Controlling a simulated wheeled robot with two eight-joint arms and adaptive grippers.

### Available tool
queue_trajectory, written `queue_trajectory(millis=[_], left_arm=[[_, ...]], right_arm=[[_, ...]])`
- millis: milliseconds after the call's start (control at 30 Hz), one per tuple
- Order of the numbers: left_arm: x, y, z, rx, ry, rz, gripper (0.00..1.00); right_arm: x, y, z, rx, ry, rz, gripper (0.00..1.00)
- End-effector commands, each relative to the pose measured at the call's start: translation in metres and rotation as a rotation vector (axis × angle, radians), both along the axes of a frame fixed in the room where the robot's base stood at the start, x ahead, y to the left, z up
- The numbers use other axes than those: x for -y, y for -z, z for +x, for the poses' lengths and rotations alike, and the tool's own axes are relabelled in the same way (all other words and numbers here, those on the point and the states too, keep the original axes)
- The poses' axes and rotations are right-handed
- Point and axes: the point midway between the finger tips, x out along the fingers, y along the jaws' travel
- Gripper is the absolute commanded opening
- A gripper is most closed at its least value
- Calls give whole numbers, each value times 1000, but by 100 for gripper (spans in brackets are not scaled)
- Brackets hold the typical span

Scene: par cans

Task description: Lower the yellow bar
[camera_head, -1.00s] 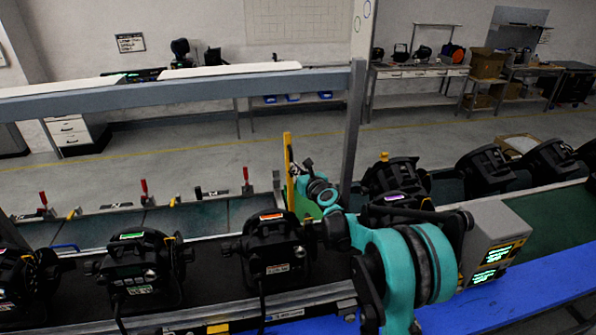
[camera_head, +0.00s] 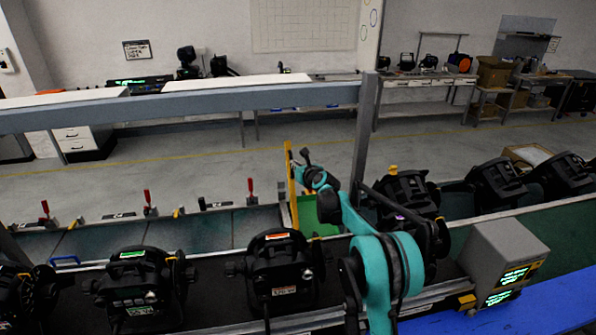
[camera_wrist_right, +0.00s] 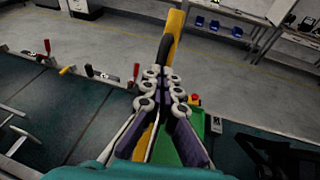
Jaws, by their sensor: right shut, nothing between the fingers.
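The yellow bar (camera_head: 291,185) stands upright on the far side of the conveyor, left of the grey post. In the right wrist view its upper end (camera_wrist_right: 177,22) shows beyond my fingers, and a lower part shows between them. My right gripper (camera_head: 305,157) is shut and empty, just right of the bar's upper part. In the wrist view the shut fingers (camera_wrist_right: 165,52) overlap the bar; I cannot tell whether they touch it. My left gripper is out of view.
Several black par cans (camera_head: 278,268) stand along the conveyor. A grey box with green displays (camera_head: 503,262) is at the right front. The grey post (camera_head: 363,135) and crossbeam (camera_head: 190,105) frame the far side. Red-handled clamps (camera_head: 148,200) line the far edge.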

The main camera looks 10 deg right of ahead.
Motion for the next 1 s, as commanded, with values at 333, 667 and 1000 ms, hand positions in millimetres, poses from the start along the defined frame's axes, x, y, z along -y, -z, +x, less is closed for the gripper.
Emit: queue_trajectory(millis=[333, 667, 1000], left_arm=[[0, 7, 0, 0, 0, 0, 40], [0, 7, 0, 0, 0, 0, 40], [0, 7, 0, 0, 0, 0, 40]], right_arm=[[0, 27, 56, 0, -1, -2, 0], [0, 42, 83, 0, 0, -1, 0], [0, 45, 88, 0, 0, -1, 0]])
